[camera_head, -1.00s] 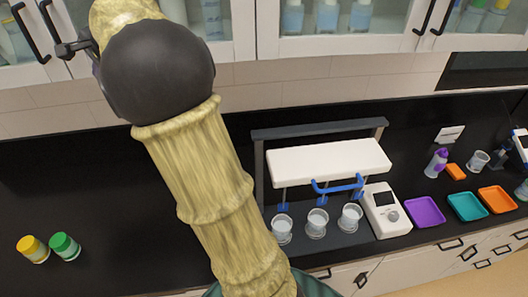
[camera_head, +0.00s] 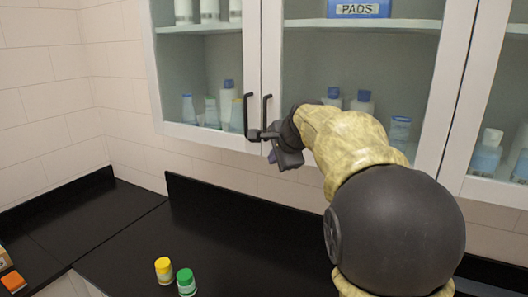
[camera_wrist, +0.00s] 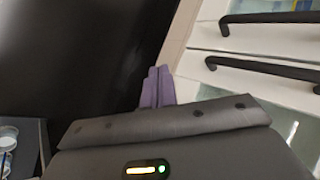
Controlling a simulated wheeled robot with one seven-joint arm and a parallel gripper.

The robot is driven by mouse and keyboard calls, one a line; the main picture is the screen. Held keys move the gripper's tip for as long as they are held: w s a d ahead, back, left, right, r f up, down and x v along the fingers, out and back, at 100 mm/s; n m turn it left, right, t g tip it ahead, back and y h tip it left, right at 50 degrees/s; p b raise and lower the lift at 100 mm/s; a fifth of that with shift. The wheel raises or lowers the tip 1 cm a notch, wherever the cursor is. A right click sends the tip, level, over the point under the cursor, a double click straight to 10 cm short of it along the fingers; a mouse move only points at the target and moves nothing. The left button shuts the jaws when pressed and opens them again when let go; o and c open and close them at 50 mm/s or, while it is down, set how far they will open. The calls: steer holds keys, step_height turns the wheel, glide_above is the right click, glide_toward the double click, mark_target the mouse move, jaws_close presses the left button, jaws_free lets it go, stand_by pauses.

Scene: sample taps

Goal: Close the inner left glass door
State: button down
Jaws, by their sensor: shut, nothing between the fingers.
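The inner left glass door (camera_head: 272,60), in a white frame, fills the middle of the head view, with a PADS box and bottles behind its glass. It looks about flush with the door to its left; a small gap cannot be ruled out. Its black handle (camera_head: 266,112) is at its left edge, beside the neighbouring handle (camera_head: 247,112). Both handles also show in the wrist view at upper right (camera_wrist: 265,70). My gripper (camera_head: 283,157) is by the lower ends of the handles; contact is unclear. Its purple fingers (camera_wrist: 157,88) are together and empty.
The outer left glass door (camera_head: 210,75) is to the left. Another glass door (camera_head: 505,130) is at the right edge. A yellow-capped jar (camera_head: 163,270) and a green-capped jar (camera_head: 186,282) stand on the black counter (camera_head: 130,235) below. The counter's left part is mostly clear.

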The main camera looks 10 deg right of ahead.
steer(key=s+a+r+b, duration=0.2)
steer(key=s+a+r, duration=0.1)
steer(key=s+r, duration=0.15)
steer(key=s+d+f+n+g+h+b, duration=0.1)
steer(key=s+f+n+g, duration=0.15)
steer(key=f, duration=0.85)
steer(key=s+f+n+g+b, duration=0.1)
steer(key=s+f+n+b, duration=0.2)
steer(key=f, duration=0.8)
steer(key=s+f+n+g+b, duration=0.1)
steer(key=s+f+n+g, duration=0.2)
steer(key=s+f+n, duration=0.7)
steer(key=s+f, duration=0.6)
steer(key=f, duration=0.3)
steer(key=shift+s+a+h, duration=0.15)
steer(key=shift+s+h, duration=0.1)
steer(key=shift+h, duration=0.05)
steer(key=shift+w+n, duration=0.1)
steer(key=shift+n, duration=0.15)
